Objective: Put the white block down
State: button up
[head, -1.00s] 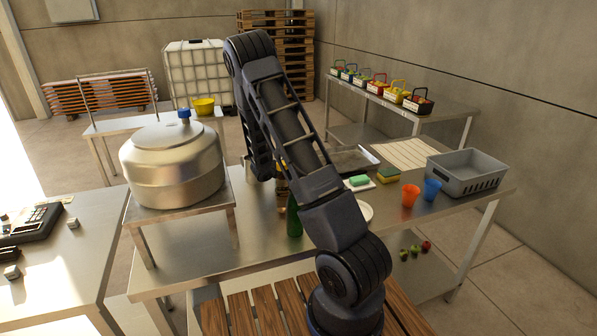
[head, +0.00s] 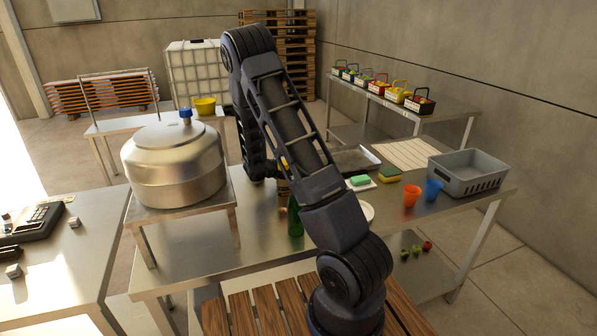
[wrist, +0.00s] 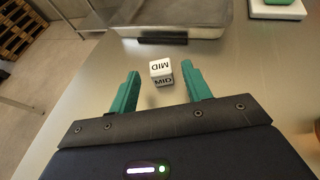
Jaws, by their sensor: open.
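The white block (wrist: 161,70) is a small cube with "MID" in black on its visible faces. In the wrist view it sits on the steel table top (wrist: 225,80), between and slightly beyond the tips of my gripper (wrist: 160,82). The two green fingers are spread, with a gap on each side of the block. In the head view my arm hides the block, and I cannot make out the fingers there.
A dark-edged tray (wrist: 165,18) lies just beyond the block. In the head view a green bottle (head: 295,216), an orange cup (head: 411,196), a blue cup (head: 433,190) and a grey crate (head: 468,174) stand on the table. A metal vessel (head: 174,165) is at left.

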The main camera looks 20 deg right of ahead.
jog(key=shift+v, duration=1.8)
jog(key=s+r+m+g+y, duration=0.1)
jog(key=s+r+m+y, duration=0.2)
jog(key=s+r+m, duration=0.55)
jog(key=s+r+m+g+y, duration=0.2)
jog(key=s+r+m, duration=0.35)
jog(key=r, duration=0.55)
jog(key=s+a+r+m+t+y, duration=0.1)
jog(key=s+r+m+y, duration=0.2)
jog(key=s, duration=0.8)
jog(key=s+a+r+m+t+y, duration=0.1)
jog(key=s+r+m+y, duration=0.3)
jog(key=s, duration=0.8)
jog(key=shift+s+a+r+m, duration=0.25)
jog(key=shift+a+r+m, duration=0.25)
jog(key=shift+a+r, duration=0.35)
jog(key=shift+o, duration=0.5)
jog(key=shift+s+a+r+t, duration=0.2)
jog(key=shift+s+t, duration=0.1)
jog(key=shift+s, duration=0.2)
jog(key=shift+r, duration=0.1)
